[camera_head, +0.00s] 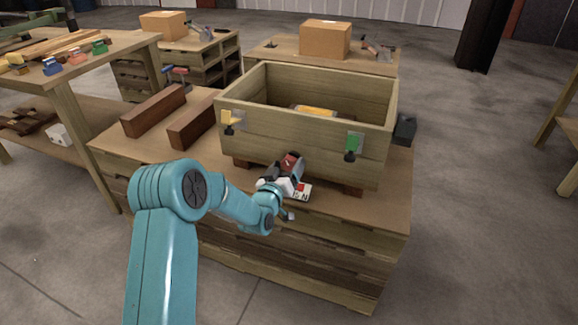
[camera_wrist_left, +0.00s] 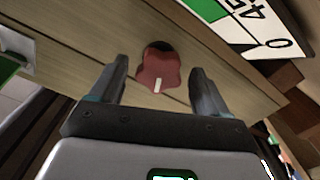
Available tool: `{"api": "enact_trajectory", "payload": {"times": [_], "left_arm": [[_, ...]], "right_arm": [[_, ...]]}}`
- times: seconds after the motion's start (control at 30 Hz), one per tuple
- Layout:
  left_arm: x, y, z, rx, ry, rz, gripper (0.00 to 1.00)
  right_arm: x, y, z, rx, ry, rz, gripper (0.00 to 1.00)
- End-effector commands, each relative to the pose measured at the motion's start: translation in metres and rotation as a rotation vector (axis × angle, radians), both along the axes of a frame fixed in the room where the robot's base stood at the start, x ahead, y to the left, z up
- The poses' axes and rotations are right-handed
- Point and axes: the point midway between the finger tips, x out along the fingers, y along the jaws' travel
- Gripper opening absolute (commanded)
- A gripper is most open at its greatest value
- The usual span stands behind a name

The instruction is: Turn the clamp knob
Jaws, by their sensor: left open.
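The clamp knob (camera_wrist_left: 158,68) is red and lobed, with a white pointer mark, in the middle of the left wrist view. My left gripper (camera_wrist_left: 159,72) is open, with one finger on each side of the knob in the picture and visible gaps between. I cannot tell whether the fingertips reach its depth. A white dial plate (camera_wrist_left: 245,25) with black numbers and a green part lies at the top right. In the head view my left gripper (camera_head: 288,173) is at the front of the wooden box, beside the dial plate (camera_head: 303,191). My right gripper is not in view.
The open wooden box (camera_head: 306,122) stands on the workbench (camera_head: 385,195), with a yellow tag (camera_head: 231,117) and a green tag (camera_head: 352,143) on its front. Brown wooden blocks (camera_head: 155,110) lie left of it. The floor to the right is clear.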

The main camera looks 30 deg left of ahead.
Motion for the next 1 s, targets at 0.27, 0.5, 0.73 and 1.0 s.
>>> {"api": "enact_trajectory", "payload": {"times": [0.27, 0.5, 0.73, 1.0], "left_arm": [[0.015, 0.003, 0.0, 0.0, 0.0, -0.001, 0.76], [0.015, 0.003, 0.0, 0.0, 0.0, 0.0, 0.6], [0.015, 0.003, 0.001, 0.0, -0.001, 0.0, 0.21], [0.015, 0.004, -0.004, 0.126, 0.025, 0.002, 0.21]], "right_arm": [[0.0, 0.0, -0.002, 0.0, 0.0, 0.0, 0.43], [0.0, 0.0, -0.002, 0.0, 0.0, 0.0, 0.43], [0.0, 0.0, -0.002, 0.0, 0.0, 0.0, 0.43], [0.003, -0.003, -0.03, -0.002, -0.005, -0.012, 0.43]]}}
